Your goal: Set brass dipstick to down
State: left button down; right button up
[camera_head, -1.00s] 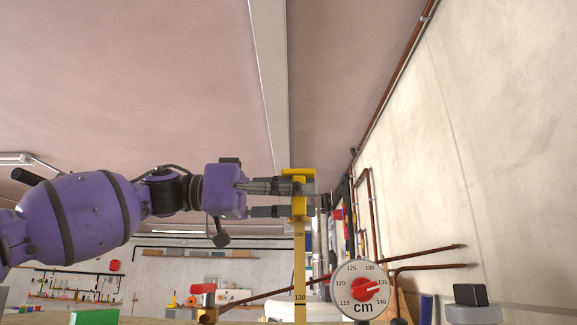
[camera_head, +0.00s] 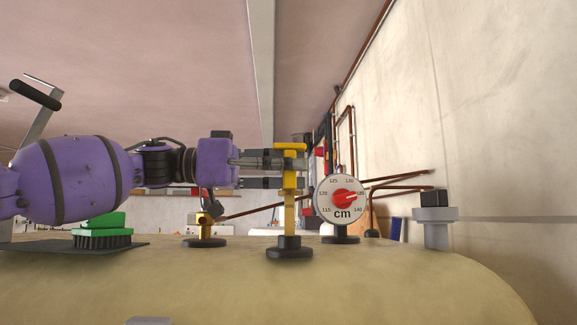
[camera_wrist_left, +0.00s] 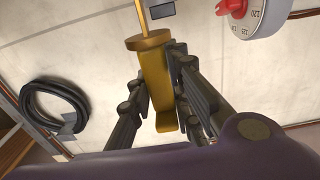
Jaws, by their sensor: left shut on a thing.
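My left gripper (camera_head: 284,172) comes in from the left and is shut on the handle. In the left wrist view the brass handle (camera_wrist_left: 154,75) lies between the two dark fingers (camera_wrist_left: 160,95), with the thin rod running up out of view. My right gripper is not in view.
A round cm dial (camera_head: 340,198) with a red pointer stands just right of the dipstick. A grey capped fitting (camera_head: 436,224) is at the right on the tank (camera_head: 380,280).

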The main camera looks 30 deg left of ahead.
pick_arm(q)
jog(key=c, duration=1.6)
grip_release()
jog(key=shift+r, duration=0.15)
notch_tip(320, 180, up, 10)
jog(key=shift+f, duration=0.1)
jog(key=shift+o, duration=0.2)
